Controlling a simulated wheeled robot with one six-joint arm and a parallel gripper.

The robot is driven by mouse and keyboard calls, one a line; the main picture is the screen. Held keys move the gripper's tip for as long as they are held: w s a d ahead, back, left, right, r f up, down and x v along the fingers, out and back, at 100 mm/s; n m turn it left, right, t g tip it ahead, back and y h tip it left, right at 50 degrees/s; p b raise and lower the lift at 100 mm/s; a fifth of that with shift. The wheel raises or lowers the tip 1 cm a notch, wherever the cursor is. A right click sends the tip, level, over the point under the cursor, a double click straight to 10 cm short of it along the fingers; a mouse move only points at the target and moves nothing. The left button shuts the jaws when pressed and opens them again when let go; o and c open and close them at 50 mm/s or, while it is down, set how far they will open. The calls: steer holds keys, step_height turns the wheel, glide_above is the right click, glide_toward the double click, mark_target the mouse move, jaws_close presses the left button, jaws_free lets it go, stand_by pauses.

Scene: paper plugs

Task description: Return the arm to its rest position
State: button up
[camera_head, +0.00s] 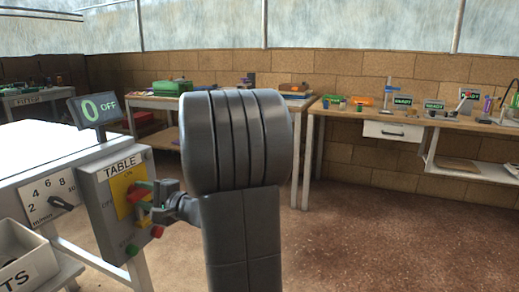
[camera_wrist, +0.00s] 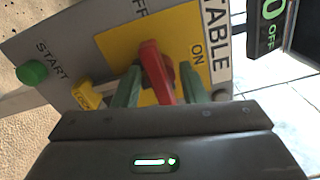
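My gripper (camera_head: 152,203) is at the front of the grey switch panel (camera_head: 99,190) marked TABLE. In the wrist view my gripper (camera_wrist: 158,88) has its two green fingers apart, one on each side of the red switch handle (camera_wrist: 156,72). The fingers look open around the handle, with narrow gaps beside it. The handle also shows in the head view (camera_head: 140,190), partly hidden by my gripper. It sits on a yellow plate (camera_wrist: 117,45) with ON and OFF labels. My dark arm stands upright in the middle of the head view.
A display (camera_head: 95,107) above the panel reads 0 OFF. A green START button (camera_wrist: 32,72) and a yellow lock piece (camera_wrist: 88,95) are close to my fingers. A white table (camera_head: 45,155) is at left. A workbench (camera_head: 415,128) stands at the back right; the floor between is clear.

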steer(key=shift+r+m+p, duration=0.2)
steer(key=shift+m+p, duration=0.6)
steer(key=shift+p, duration=0.65)
steer(key=shift+r+m+p, duration=0.15)
steer(key=shift+m+p, duration=0.65)
steer(key=shift+p, duration=0.65)
steer(key=shift+f+m+p, duration=0.1)
steer(key=shift+m+p, duration=0.3)
steer(key=shift+p, duration=0.5)
